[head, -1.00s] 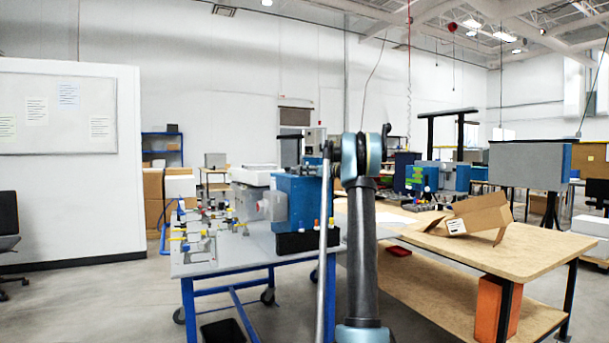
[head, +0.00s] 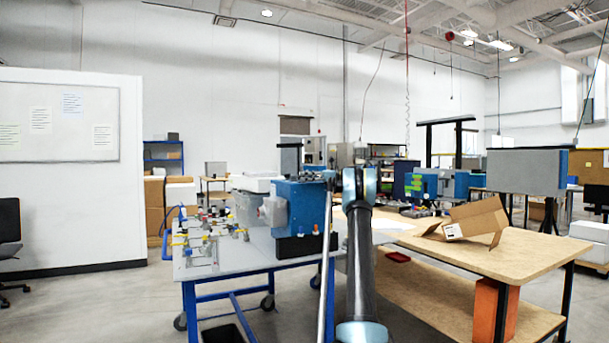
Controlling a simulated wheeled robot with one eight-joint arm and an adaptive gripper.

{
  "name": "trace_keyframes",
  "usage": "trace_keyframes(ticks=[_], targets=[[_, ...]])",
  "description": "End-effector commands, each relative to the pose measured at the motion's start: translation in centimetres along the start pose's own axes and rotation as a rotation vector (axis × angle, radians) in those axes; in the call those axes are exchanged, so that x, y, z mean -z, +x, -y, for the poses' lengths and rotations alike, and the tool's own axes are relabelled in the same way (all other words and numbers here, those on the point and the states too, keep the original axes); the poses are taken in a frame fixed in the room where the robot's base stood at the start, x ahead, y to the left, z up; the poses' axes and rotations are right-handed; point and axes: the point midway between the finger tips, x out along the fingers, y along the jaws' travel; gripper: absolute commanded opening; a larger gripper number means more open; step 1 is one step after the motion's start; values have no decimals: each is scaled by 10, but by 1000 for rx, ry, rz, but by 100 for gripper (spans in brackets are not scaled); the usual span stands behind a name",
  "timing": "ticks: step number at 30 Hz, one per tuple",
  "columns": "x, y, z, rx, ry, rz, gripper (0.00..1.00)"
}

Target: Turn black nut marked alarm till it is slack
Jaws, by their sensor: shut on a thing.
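The black nut marked alarm cannot be made out in the head view. A blue analyser box (head: 312,206) with a grey unit (head: 273,208) on its left side stands on the blue-framed bench (head: 228,262). My arm rises in front of it, and its upper joint stands just right of the box.
Several fittings with yellow, red and blue parts (head: 205,236) crowd the bench's left side. A wooden table (head: 500,258) at right bears an open cardboard box (head: 470,220). A red tray (head: 398,257) lies on its lower shelf.

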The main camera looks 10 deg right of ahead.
Motion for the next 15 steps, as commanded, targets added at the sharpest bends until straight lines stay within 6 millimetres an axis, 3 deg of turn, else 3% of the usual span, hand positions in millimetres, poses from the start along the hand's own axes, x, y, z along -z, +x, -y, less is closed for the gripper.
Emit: trace_keyframes(ticks=[1,3,4,5,12,15], targets=[[-11,3,12,28,-23,26,42],[-9,4,14,27,-21,26,42],[-8,4,14,27,-20,26,64],[-8,5,15,26,-20,26,58],[-6,7,17,36,-17,26,56],[-6,9,17,74,-17,26,47]])
